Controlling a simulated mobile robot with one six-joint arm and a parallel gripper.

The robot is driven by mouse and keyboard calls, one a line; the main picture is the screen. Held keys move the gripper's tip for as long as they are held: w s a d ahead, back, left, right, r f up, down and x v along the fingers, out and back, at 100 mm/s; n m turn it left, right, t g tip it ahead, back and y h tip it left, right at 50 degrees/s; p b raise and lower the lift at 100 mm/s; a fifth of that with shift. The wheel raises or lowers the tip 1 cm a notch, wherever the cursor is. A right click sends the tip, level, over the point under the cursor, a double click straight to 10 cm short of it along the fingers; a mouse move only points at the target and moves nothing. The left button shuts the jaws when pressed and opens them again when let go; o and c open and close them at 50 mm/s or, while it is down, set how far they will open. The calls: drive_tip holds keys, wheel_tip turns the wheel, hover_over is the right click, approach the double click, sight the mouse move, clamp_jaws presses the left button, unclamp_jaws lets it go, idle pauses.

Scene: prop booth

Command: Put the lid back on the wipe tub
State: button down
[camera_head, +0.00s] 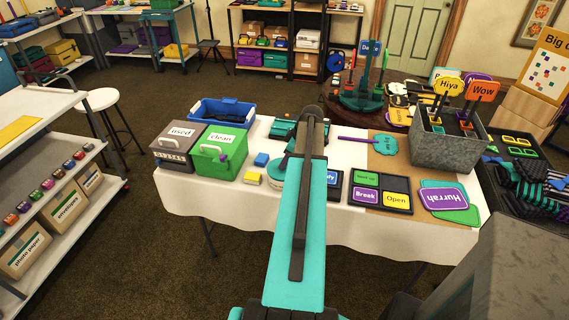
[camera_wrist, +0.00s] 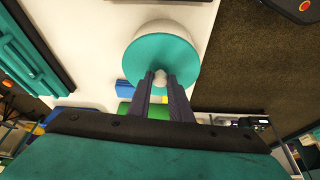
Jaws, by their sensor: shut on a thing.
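The teal round lid (camera_wrist: 160,55) fills the upper middle of the wrist view, with a pale knob at its centre. My gripper (camera_wrist: 160,82) is shut on that knob. A pale curved side, seemingly the wipe tub (camera_wrist: 163,24), shows past the lid's far edge. In the head view the white tub (camera_head: 279,182) stands on the table, left of my arm, with a bit of teal lid (camera_head: 283,162) above it. My arm hides most of both and the gripper. I cannot tell whether the lid touches the tub rim.
Left of the tub are yellow and blue blocks (camera_head: 261,160), a green "clean" box (camera_head: 219,150), a grey "used" box (camera_head: 171,146) and a blue crate (camera_head: 222,111). Right are a sign tray (camera_head: 382,190) and a grey planter (camera_head: 447,138). The white tablecloth's (camera_head: 230,203) front strip is clear.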

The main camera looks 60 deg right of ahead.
idle(0.3)
drive_tip(key=c, duration=1)
unclamp_jaws()
drive_tip(key=shift+c, duration=0.2)
drive_tip(key=shift+w+r+p, duration=0.1)
drive_tip(key=shift+r+p, duration=1.3)
drive_tip(key=shift+r, duration=2.15)
clamp_jaws()
drive_tip(key=shift+f+b, duration=1.8)
drive_tip(key=shift+f, duration=1.15)
